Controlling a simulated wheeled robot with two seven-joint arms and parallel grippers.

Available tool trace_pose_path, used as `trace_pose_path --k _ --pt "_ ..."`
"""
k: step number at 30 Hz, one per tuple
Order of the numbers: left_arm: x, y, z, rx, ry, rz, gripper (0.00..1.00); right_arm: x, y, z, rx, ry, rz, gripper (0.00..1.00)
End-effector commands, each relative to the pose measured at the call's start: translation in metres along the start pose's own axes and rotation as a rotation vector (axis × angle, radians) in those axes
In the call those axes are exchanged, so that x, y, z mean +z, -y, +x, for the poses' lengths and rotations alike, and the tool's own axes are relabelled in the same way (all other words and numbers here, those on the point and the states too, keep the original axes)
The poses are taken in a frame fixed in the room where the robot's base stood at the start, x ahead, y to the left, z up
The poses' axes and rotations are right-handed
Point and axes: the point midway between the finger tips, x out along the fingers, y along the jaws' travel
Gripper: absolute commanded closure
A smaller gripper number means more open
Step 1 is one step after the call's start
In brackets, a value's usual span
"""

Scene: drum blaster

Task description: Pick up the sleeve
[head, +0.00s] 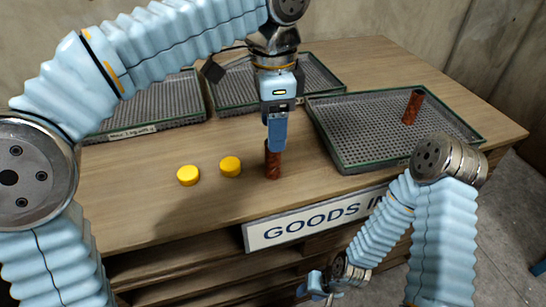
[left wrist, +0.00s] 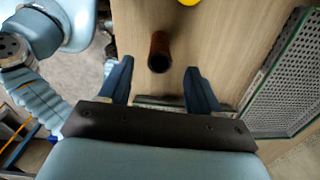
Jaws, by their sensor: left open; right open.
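A reddish-brown sleeve (head: 272,163) stands upright on the wooden table near its front edge. In the left wrist view the sleeve (left wrist: 159,55) lies beyond the fingertips, centred between them, with its dark open end showing. A second, similar sleeve (head: 412,107) stands in the right tray. My left gripper (head: 277,146) points down over the sleeve on the table, its fingers overlapping the sleeve's top in the head view. In the left wrist view my left gripper (left wrist: 158,72) is open and empty. My right gripper (head: 318,288) hangs low in front of the table, open.
Two yellow caps (head: 188,175) (head: 230,166) lie left of the sleeve. The right tray (head: 359,168) has a raised green rim. Two more perforated trays (head: 133,133) (head: 229,109) stand at the back. A "GOODS IN" sign (head: 315,218) is on the table front, above open shelves.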

Motion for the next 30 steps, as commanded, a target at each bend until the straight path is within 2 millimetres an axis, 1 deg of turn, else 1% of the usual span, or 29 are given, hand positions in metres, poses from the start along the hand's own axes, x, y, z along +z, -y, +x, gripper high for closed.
trace_pose_path --k 1,3,8,16,19,26,30 --pt "0.001 0.000 0.012 0.001 0.002 -0.001 0.37 0.000 -0.002 0.005 0.001 0.000 0.001 0.57" --pt "0.001 0.000 0.022 0.000 0.001 -0.001 0.37 0.000 -0.003 0.006 0.001 -0.001 0.001 0.57" --pt "0.000 0.000 0.034 0.000 0.000 -0.001 0.37 0.000 -0.004 0.008 0.001 -0.001 0.002 0.57" --pt "0.000 0.000 0.074 0.001 0.000 -0.001 0.37 0.000 -0.006 0.015 0.002 -0.002 0.002 0.57" --pt "0.000 0.000 0.082 0.001 -0.001 -0.001 0.37 0.000 -0.007 0.015 0.002 -0.002 0.003 0.57" --pt "-0.001 0.000 0.083 0.000 -0.002 -0.002 0.37 0.000 -0.007 0.015 0.002 -0.002 0.003 0.57" --pt "-0.001 0.000 0.082 0.000 -0.002 -0.002 0.58 0.000 -0.007 0.015 0.002 -0.002 0.003 0.57"
